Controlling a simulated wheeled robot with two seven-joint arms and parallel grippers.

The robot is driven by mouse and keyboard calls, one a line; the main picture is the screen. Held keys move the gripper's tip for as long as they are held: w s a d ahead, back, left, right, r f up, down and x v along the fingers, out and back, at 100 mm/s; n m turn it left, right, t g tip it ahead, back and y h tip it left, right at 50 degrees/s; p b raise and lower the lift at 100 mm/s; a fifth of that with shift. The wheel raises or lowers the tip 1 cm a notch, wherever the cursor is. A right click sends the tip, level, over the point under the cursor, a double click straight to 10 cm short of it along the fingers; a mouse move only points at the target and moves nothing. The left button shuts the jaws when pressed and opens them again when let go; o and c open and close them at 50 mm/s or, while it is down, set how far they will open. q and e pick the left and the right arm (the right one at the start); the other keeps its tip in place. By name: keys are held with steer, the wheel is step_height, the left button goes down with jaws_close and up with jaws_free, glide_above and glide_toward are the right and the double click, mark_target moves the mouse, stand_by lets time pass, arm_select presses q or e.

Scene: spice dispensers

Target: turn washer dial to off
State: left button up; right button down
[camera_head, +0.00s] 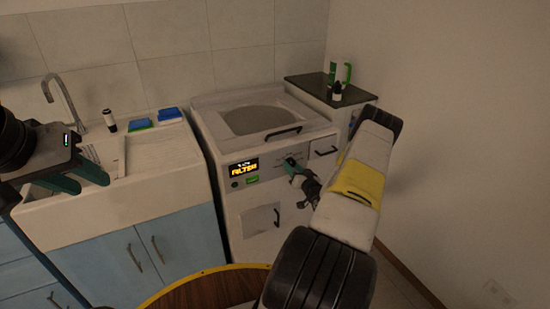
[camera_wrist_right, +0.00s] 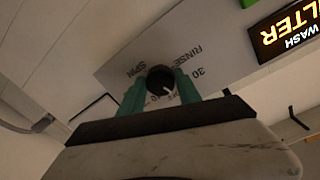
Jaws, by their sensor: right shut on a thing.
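The white washer (camera_head: 268,200) stands against the tiled wall, its panel facing me. Its dark round dial (camera_wrist_right: 158,77) sits between the two green fingers of my right gripper (camera_wrist_right: 160,88), which is shut on it. A white mark on the dial points to the lower right in the wrist view. Labels RINSE, SPIN and 30 show around it; others are hidden. In the head view my right gripper (camera_head: 291,165) covers the dial. The lit display (camera_head: 244,168) shows yellow letters like FILTER. My left gripper (camera_head: 78,180) is open and empty above the sink.
The sink (camera_head: 135,190) with its faucet (camera_head: 64,103) is left of the washer. A dark-topped cabinet (camera_head: 305,87) with bottles stands at right. A round wooden table (camera_head: 205,292) is in front.

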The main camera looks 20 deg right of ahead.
steer(key=shift+m, duration=1.4)
steer(key=c, duration=0.8)
jaws_free()
steer(key=shift+c, duration=0.2)
steer(key=shift+s, duration=0.1)
steer(key=s, duration=0.7)
steer(key=shift+s+r, duration=0.2)
steer(key=shift+s, duration=0.15)
steer(key=shift+d, duration=0.15)
